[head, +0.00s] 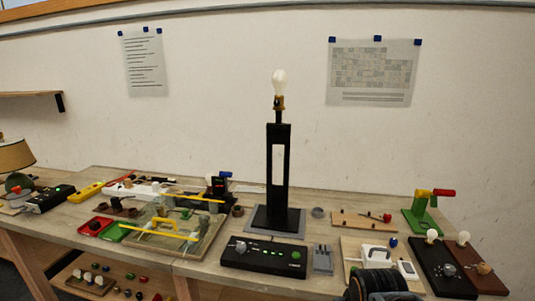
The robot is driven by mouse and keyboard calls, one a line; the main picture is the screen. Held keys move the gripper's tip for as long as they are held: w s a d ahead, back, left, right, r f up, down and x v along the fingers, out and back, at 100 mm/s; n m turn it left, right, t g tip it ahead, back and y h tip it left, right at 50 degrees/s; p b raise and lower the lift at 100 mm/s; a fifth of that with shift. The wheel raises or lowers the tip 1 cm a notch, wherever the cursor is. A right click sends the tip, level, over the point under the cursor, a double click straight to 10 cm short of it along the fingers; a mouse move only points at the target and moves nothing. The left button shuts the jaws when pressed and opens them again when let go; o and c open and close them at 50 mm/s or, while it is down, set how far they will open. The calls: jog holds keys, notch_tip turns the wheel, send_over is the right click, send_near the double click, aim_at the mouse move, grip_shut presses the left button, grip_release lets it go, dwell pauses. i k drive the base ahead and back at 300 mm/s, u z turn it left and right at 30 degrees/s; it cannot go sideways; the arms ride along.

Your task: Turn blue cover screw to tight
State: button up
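No screw that I can tell for sure as the blue cover screw shows; at this size I cannot read any screw's turn. A small blue knob (393,242) sits by a wooden board (350,254) at the right front, beside a white part (377,252). A tall black lamp column (278,200) with a pale upright strip and a bulb (279,82) on top stands on a dark base plate at the middle. My gripper is not in view. A dark rounded shape, probably part of my arm, shows at the bottom right and hides some of the bench front.
A board with a red knob (362,222), a green stand with a red handle (430,210) and boards with bulbs (442,268) are at right. Trays, a yellow-barred frame (170,232) and tools crowd the left.

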aim_at(393, 242)
jog(key=z, duration=0.9)
jog(key=k, duration=0.45)
jog(key=z, duration=1.05)
jog(key=i, duration=0.75)
jog(key=u, duration=1.05)
jog(key=i, duration=0.5)
jog(key=u, duration=0.5)
